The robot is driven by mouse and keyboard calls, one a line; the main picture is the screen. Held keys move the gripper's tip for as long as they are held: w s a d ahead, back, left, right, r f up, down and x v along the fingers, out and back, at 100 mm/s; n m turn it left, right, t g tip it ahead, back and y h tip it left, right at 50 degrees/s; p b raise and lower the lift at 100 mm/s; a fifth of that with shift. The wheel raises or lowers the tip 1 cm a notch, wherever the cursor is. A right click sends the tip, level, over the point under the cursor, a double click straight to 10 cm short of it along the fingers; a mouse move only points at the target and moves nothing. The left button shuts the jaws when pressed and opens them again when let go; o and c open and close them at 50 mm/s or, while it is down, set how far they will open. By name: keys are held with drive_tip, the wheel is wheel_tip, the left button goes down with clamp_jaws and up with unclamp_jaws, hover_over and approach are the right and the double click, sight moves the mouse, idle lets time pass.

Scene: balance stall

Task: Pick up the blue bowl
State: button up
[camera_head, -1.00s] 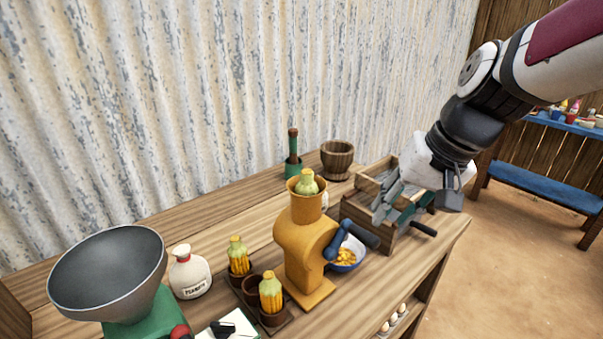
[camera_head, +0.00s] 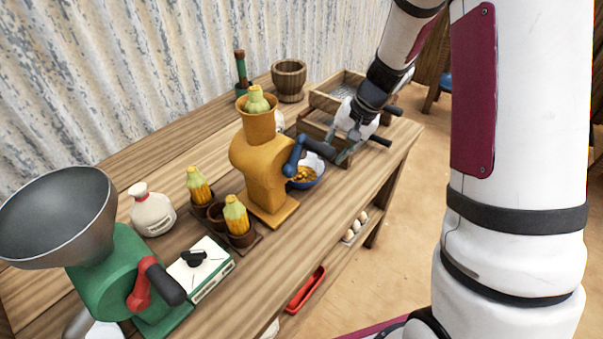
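The blue bowl (camera_head: 306,184) stands on the wooden table, just right of and partly behind the yellow grinder (camera_head: 262,165). It holds yellow corn kernels. The grinder's blue crank (camera_head: 296,155) hides part of its left side. My gripper (camera_head: 343,148) points down, close to the right and far side of the bowl, over the wooden box. Its fingers blend with the grey and teal parts there, so I cannot tell whether they are open or whether they touch anything.
A wooden box with dark handles (camera_head: 378,139) stands beside my gripper. A wooden mortar (camera_head: 289,80) and a green bottle (camera_head: 241,72) stand at the back. Corn cobs (camera_head: 236,215), a peanut jar (camera_head: 152,210) and a green mill (camera_head: 130,275) stand left. Eggs (camera_head: 355,225) lie on the lower shelf.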

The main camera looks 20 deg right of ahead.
sight(322, 170)
drive_tip(key=shift+x, duration=4)
drive_tip(key=shift+s, duration=0.1)
drive_tip(key=shift+c, duration=0.6)
clamp_jaws()
